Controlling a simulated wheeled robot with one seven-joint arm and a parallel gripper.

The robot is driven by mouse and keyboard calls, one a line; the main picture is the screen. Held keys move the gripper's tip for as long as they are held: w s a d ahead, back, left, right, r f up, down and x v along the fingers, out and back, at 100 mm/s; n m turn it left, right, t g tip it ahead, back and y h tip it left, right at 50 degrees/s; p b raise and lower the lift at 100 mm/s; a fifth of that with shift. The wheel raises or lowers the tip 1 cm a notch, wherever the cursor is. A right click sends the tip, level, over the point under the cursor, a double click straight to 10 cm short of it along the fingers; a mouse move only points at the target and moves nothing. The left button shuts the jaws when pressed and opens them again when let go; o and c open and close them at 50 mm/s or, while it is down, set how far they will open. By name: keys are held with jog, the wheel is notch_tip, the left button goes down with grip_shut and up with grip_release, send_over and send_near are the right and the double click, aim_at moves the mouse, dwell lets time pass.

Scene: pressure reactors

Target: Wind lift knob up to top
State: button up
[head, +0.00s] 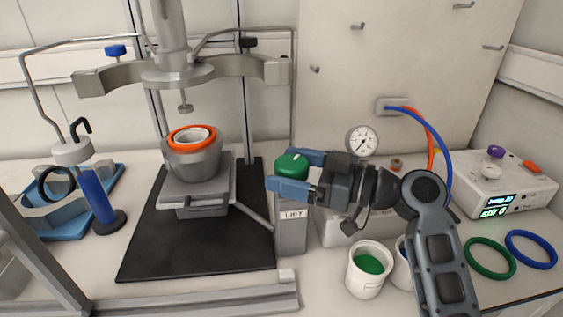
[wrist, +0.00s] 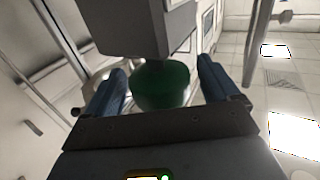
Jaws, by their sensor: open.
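The lift knob (head: 291,164) is a green round knob on top of a grey post with a LIFT label (head: 292,214). My gripper (head: 283,172) has blue fingers and is open, reaching in from the right with one finger on each side of the knob. In the wrist view the green knob (wrist: 160,84) sits between the two blue fingers (wrist: 160,88), with gaps visible beside it. The lift platform (head: 195,189) carries a grey vessel (head: 192,165) with an orange ring, and stands below the fixed reactor head (head: 178,73). A clear gap shows between vessel and head.
A black mat (head: 145,251) lies under the lift. A round gauge (head: 361,141) and a control box (head: 500,187) are behind and right. Green (head: 490,258) and blue (head: 531,249) rings lie at right. A blue tray (head: 60,222) is left.

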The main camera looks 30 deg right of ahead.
jog(key=shift+x, duration=1)
jog(key=c, duration=1)
